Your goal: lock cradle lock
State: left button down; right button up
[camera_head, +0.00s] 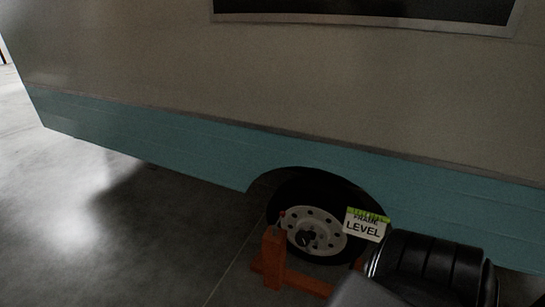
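An orange stand (273,256), which looks like the cradle, is on the floor in front of the camper's wheel. It has an upright post and a low bar running right along the floor. A small red-tipped part (282,214) rises at the top of the post; it is too small to tell whether it is the lock or how it is set. The cradle's right side is hidden behind a dark arm link of mine at the lower right. Neither of my grippers shows.
The camper's cream and teal side (150,125) fills the upper view. Its wheel (316,231) sits under the arch. A "FRAME LEVEL" sign (364,227) is right of the wheel. The concrete floor (110,235) at left is clear.

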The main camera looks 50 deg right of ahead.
aim_at(282, 213)
jog(key=z, duration=0.55)
jog(key=i, duration=0.95)
jog(key=z, duration=1.5)
jog(key=i, duration=0.6)
jog(key=z, duration=0.5)
